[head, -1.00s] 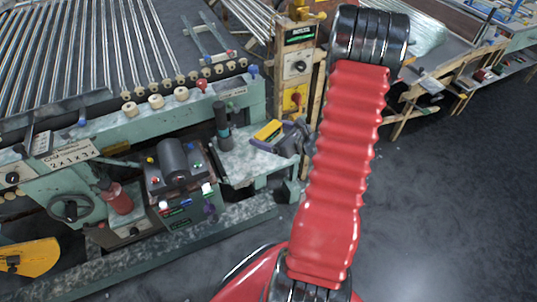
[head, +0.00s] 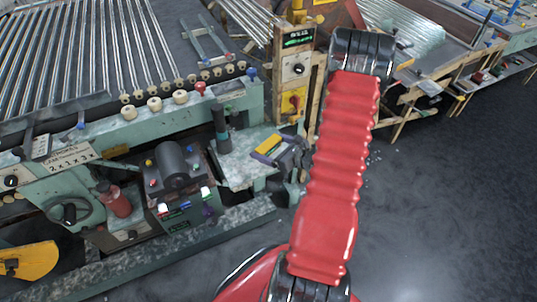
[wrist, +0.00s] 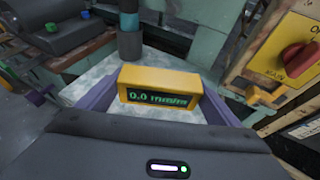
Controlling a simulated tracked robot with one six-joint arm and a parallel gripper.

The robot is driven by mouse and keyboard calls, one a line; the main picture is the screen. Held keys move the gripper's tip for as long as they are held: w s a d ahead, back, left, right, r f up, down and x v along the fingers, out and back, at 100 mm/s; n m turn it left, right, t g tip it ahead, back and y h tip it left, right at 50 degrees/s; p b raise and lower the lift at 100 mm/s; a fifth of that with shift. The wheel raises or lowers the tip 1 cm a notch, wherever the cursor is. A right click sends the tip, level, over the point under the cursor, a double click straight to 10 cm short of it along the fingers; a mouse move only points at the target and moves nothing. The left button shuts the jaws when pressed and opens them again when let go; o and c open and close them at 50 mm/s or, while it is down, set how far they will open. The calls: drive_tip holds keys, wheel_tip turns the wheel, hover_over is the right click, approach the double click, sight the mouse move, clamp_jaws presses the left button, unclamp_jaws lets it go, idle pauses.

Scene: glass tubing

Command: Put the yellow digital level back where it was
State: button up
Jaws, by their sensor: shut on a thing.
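The yellow digital level (wrist: 160,84) is a small box with a dark display reading "0.0 mm/m" in green. In the wrist view it sits between the purple fingers of my gripper (wrist: 165,100), which is shut on its two ends. In the head view the level (head: 268,146) and my gripper (head: 267,151) are over the pale mottled shelf (head: 237,172) at the end of the green machine. I cannot tell whether the level touches the shelf or hangs just above it.
A dark green cylinder (head: 221,131) stands on the shelf left of the level. A control post with a red knob on a yellow plate (head: 294,102) rises behind and to the right. A dark motor-like box (head: 176,168) is at the left. Open floor lies at the right.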

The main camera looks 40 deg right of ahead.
sight(270, 154)
drive_tip(key=shift+f, duration=0.1)
drive_tip(key=shift+f, duration=1.95)
drive_tip(key=shift+f, duration=0.1)
drive_tip(key=o, duration=1.3)
drive_tip(key=shift+s+d+r, duration=0.1)
drive_tip(key=shift+s+r, duration=0.15)
drive_tip(key=shift+s, duration=0.1)
drive_tip(key=v, duration=1.1)
drive_tip(key=shift+s, duration=0.15)
drive_tip(key=shift+r, duration=0.1)
